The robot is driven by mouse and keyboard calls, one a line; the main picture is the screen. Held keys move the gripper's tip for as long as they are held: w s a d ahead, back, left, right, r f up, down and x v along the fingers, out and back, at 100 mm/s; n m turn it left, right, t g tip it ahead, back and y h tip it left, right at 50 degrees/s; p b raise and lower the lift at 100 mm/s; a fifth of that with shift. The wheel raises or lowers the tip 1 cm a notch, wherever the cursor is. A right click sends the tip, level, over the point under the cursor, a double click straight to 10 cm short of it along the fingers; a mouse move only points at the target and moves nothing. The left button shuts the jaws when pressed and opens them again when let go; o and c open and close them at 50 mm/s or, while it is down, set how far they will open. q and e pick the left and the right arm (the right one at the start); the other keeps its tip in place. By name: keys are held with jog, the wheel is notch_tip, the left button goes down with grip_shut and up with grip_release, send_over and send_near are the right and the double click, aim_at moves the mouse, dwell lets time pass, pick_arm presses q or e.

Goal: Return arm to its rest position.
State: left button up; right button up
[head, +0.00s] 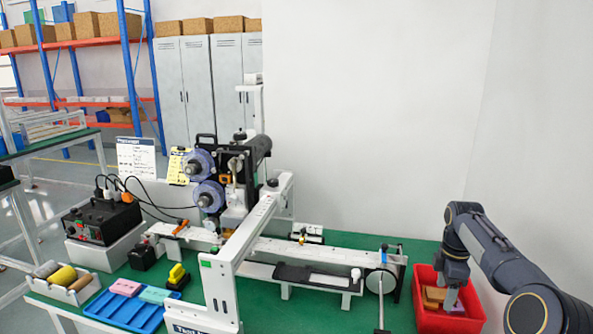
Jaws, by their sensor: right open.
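My right arm (500,258) comes in from the right edge and bends down over the red bin (424,318) at the right end of the green table. My right gripper (450,297) points down inside the bin, its fingers open. Orange-brown blocks (434,295) lie in the bin beside and under the fingers. Whether the fingertips touch a block cannot be told. My left gripper and left arm are not in view.
A coder machine (225,185) with a white frame and rail stands left of the bin on the green table (405,248). A blue tray (120,311) with pink and teal blocks, a white tray of rolls (62,283) and a black control box (100,222) stand further left. A white wall is behind.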

jog(key=s+a+r+m+t+y, duration=0.1)
jog(key=s+a+r+m, duration=0.2)
jog(key=s+r, duration=0.35)
jog(key=s+a+r+m+t, duration=0.2)
jog(key=s+a+r+m, duration=0.15)
jog(key=s, duration=0.55)
jog(key=s+a+f+m+t+y, duration=0.1)
jog(key=s+a+f+m, duration=0.1)
jog(key=s, duration=0.5)
jog(key=s+a+f+m+y, duration=0.1)
jog(key=s+a+f+m, duration=0.1)
jog(key=s+a+m, duration=0.3)
jog(key=s+a+f+m+t, duration=0.1)
jog(key=s+a+f+m, duration=0.2)
jog(key=s, duration=0.7)
jog(key=shift+s+a+t+y, duration=0.15)
jog(key=shift+a+t+y, duration=0.15)
jog(key=shift+y, duration=0.1)
